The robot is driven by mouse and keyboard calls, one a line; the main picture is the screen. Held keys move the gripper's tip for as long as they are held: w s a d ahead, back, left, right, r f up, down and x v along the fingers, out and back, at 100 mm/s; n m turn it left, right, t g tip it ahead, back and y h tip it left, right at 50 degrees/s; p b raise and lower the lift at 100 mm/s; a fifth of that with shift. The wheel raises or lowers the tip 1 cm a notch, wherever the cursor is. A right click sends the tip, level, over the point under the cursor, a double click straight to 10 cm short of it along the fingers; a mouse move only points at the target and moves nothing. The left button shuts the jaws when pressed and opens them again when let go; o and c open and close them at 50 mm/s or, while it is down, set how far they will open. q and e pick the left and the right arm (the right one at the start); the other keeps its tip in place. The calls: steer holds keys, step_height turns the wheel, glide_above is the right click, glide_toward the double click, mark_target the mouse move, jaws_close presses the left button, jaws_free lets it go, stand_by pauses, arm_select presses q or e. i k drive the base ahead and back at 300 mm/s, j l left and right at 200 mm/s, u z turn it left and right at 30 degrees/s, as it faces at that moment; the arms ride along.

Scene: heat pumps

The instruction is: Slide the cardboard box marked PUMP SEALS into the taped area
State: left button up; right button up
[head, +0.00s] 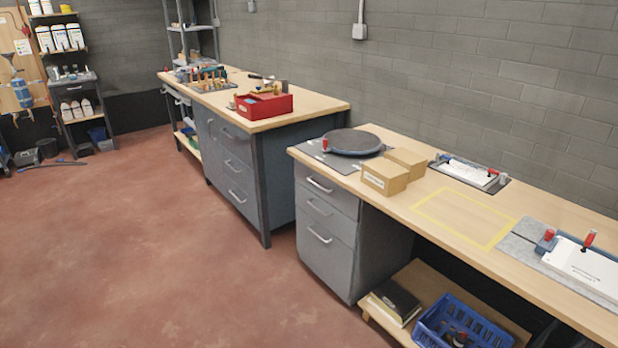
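Two small cardboard boxes stand close together on the right-hand workbench. The nearer box (385,178) has a white label on its front, too small to read. The other box (406,161) stands just behind and to its right, and no label shows on it. I cannot tell which one is marked PUMP SEALS. The taped area (464,217) is a yellow rectangle on the wooden bench top, right of the boxes, and it is empty. Neither of my grippers is in view.
A dark round turntable (353,142) sits left of the boxes. A clipboard tray (470,174) lies behind the taped area, and a grey mat (524,238) with a white document lies to its right. A blue crate (463,325) is on the lower shelf.

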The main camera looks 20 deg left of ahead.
mark_target(388, 179)
steer(key=u, duration=0.15)
steer(key=i+j+z, duration=0.4)
steer(key=i+j, duration=0.4)
steer(key=i, duration=0.35)
steer(key=i+j+z, duration=0.35)
steer(key=i+j, duration=0.7)
